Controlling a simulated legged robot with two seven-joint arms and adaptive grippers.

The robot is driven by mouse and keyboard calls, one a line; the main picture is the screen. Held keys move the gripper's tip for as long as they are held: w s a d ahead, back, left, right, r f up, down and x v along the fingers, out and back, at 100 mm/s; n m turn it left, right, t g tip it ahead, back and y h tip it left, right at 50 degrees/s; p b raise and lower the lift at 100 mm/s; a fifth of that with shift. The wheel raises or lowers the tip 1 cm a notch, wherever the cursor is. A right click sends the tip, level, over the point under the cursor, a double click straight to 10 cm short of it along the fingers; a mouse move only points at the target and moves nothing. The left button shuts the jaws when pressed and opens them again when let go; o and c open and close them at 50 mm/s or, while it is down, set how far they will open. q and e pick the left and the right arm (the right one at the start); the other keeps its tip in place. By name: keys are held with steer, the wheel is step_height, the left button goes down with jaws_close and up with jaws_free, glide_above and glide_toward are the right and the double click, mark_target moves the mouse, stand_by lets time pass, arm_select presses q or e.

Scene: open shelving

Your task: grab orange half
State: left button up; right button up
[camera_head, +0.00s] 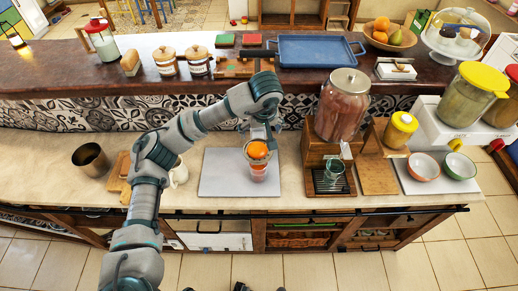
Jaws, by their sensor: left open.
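An orange half (257,150) shows as a bright orange round shape above a clear cup-like vessel (258,172) with pinkish contents, on the grey mat (222,178). My left gripper (259,141) reaches over from the left arm and is open right at the orange half. Its fingers overlap the orange half in the view, and I cannot tell whether they touch it. My right gripper is not in view.
A drink dispenser (343,104) on a wooden stand is to the right, with a small glass (334,170) below its tap. A metal cup (90,159) and wooden boards are at left. Bowls (423,167) sit at right. The mat's left part is bare.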

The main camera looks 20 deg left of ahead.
arm_select(q)
glide_above(257, 147)
steer(key=s, duration=0.1)
steer(key=f, duration=0.4)
steer(key=shift+d+f, duration=0.1)
steer(key=shift+d, duration=0.25)
steer(key=shift+a+f+p, duration=0.25)
steer(key=shift+f+p, duration=0.1)
steer(key=shift+f, duration=0.25)
steer(key=x, duration=0.3)
steer(key=shift+d+f+p, duration=0.2)
steer(key=shift+f+p, duration=0.15)
steer(key=shift+f, duration=0.05)
steer(key=shift+w+d+f, duration=0.1)
steer(key=shift+w+f, duration=0.05)
steer(key=shift+f, duration=0.2)
steer(key=c, duration=1.4)
